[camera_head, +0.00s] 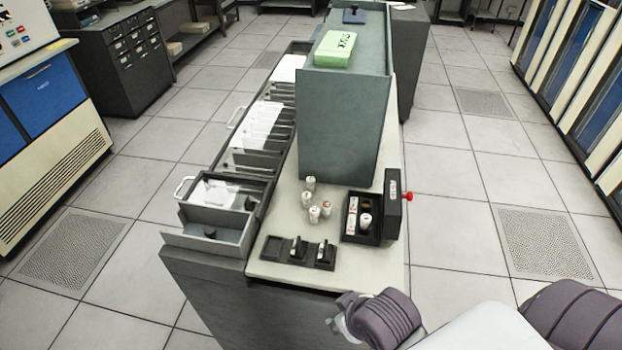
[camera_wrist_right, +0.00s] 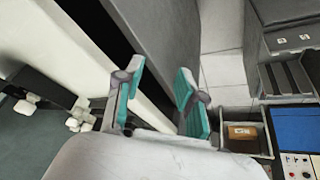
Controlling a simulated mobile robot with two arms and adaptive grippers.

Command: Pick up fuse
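Several small white cylindrical fuses (camera_head: 314,214) stand loose on the pale worktop (camera_head: 277,269) in the head view. Another white fuse (camera_head: 366,220) is in the small black box (camera_head: 375,237), whose lid stands open and has a red knob on its side. My right gripper (camera_wrist_right: 160,95) shows in the right wrist view with its two teal-padded fingers apart and nothing between them. White pieces (camera_wrist_right: 75,124) lie at the left of that view; I cannot tell whether they are the fuses. My left gripper is not in view.
A black panel with two switches (camera_head: 297,251) lies at the worktop's front edge. A tall grey-green cabinet (camera_head: 342,120) rises behind the fuses, with a green box (camera_head: 335,49) on top. Open drawers (camera_head: 215,227) line the left side. Tiled floor is clear at right.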

